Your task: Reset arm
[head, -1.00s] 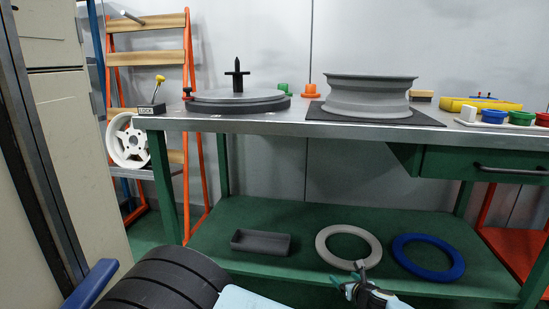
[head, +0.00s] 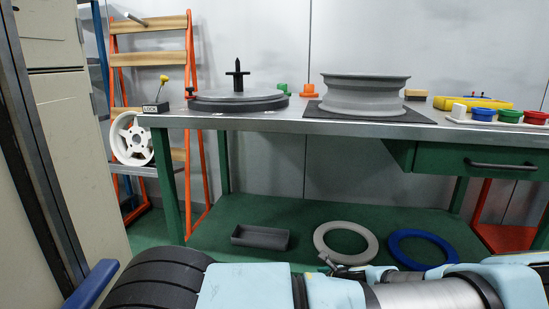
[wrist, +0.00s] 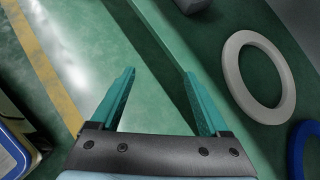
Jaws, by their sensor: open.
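My gripper (wrist: 159,100) shows in the wrist view with its two teal fingers spread apart and nothing between them. It points down over the green floor beside the edge of the green lower shelf. In the head view my folded arm lies across the bottom, and the fingers cannot be made out clearly there. A grey ring (head: 346,228) lies flat on the lower shelf (head: 210,225); it also shows right of my gripper in the wrist view (wrist: 236,83). A blue ring (head: 392,247) lies to its right, partly hidden by my arm.
The bench top holds a spindle plate (head: 237,105) with an upright black post, a grey wheel rim (head: 365,95) on a black mat, and a LOCK lever (head: 157,106). A dark tray (head: 260,237) sits on the shelf. A white wheel (head: 116,145) stands by the ladder (head: 190,80).

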